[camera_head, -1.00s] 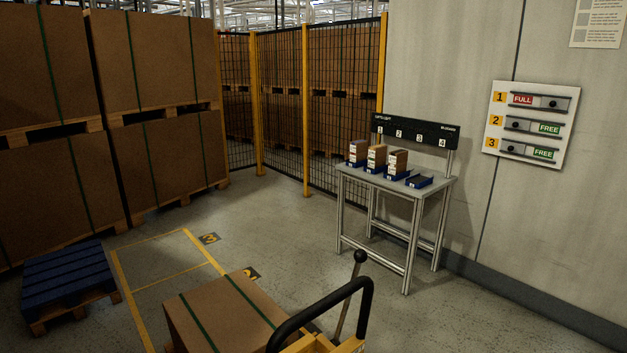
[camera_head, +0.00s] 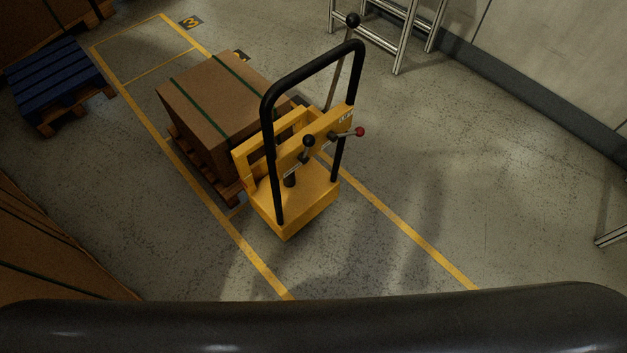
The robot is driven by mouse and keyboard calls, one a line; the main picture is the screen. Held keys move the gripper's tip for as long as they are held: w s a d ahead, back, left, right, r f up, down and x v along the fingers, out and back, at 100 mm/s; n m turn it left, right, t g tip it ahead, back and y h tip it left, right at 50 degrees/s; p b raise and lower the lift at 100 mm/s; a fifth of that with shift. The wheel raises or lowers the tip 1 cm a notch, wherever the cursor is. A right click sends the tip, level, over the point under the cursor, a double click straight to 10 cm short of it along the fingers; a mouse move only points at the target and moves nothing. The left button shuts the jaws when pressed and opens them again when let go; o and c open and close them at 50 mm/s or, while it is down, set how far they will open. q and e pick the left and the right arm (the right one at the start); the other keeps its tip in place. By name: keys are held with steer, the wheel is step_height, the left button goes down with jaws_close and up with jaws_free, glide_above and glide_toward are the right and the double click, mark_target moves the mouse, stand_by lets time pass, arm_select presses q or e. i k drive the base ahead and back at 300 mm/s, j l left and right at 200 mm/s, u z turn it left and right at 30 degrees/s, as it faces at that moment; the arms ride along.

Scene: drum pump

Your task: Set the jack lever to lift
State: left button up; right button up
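The yellow pallet jack (camera_head: 298,198) with a black loop handle (camera_head: 272,125) stands on the floor near the middle of the head view. Two small levers are on its panel: one with a black knob (camera_head: 309,141) and one with a red knob (camera_head: 360,132). A long pump lever with a black ball (camera_head: 352,20) rises behind the handle. I cannot tell which lever sets lift, nor read the small panel label. Neither of my grippers is in view.
A strapped carton (camera_head: 222,100) on a wooden pallet (camera_head: 205,165) stands at the jack's far side. A blue pallet (camera_head: 55,80) lies at upper left. Yellow floor lines (camera_head: 400,232) mark the bay. Bare floor lies right of the jack. A large dark bar (camera_head: 310,322) crosses the bottom edge.

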mark_target(359, 131)
steer(key=u, duration=0.45)
steer(key=i+l+u, duration=0.15)
steer(key=l+u, duration=0.3)
steer(key=l, duration=0.45)
steer(key=l+u, duration=0.4)
steer(key=l, duration=0.5)
steer(key=k+l, duration=0.1)
steer(key=l, duration=1.15)
